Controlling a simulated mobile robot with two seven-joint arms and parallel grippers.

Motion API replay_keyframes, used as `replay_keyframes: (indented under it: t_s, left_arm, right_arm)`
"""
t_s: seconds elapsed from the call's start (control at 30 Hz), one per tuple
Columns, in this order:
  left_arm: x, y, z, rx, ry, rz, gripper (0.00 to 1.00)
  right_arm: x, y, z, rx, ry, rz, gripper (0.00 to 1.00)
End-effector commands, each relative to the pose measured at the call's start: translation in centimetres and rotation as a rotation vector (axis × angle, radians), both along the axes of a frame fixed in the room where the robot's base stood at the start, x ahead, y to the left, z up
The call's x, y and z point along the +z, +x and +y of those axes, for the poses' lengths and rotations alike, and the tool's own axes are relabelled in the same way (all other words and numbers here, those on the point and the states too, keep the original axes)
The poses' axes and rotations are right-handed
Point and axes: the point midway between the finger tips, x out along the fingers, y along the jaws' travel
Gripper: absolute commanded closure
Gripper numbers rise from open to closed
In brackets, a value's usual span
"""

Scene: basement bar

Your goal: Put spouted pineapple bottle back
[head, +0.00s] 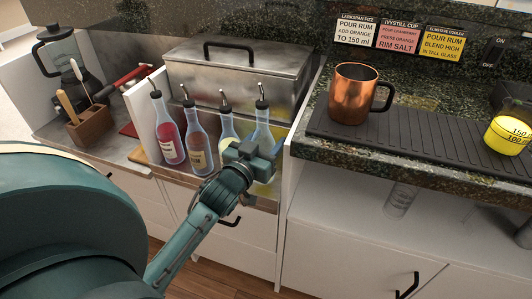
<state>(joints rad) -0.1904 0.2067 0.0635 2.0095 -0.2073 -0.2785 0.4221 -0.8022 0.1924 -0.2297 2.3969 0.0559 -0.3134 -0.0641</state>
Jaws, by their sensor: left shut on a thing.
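Several spouted bottles stand in a row near the front of the steel counter. The rightmost is a clear bottle with a black spout, and I take it to be the pineapple bottle (262,122). Yellow shows low down behind the gripper, and its label is hidden. My left gripper (262,150) is shut around this bottle's body. I cannot tell whether its base touches the counter. My right gripper is not in view.
A lidded steel bin (235,72) stands right behind the bottles. On the raised bar at right are a copper mug (353,93), a black ribbed mat (430,138) and a yellow-filled measuring cup (508,135). A wooden utensil holder (90,126) is at left.

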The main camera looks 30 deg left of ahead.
Motion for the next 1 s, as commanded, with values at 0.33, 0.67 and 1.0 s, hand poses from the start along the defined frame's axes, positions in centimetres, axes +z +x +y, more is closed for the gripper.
replay_keyframes:
  t_s: [0.33, 0.67, 1.0]
  left_arm:
    - [-2.8, 0.0, 0.0, -0.001, 0.001, -0.003, 0.85]
    - [-3.2, 0.0, 0.0, 0.000, 0.000, 0.000, 0.37]
    - [-3.2, 0.0, 0.0, 0.000, 0.001, 0.001, 0.25]
  right_arm:
    - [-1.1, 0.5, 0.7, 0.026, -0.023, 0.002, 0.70]
    - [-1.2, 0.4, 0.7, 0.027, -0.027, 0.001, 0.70]
    - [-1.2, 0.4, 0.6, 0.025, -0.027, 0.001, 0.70]
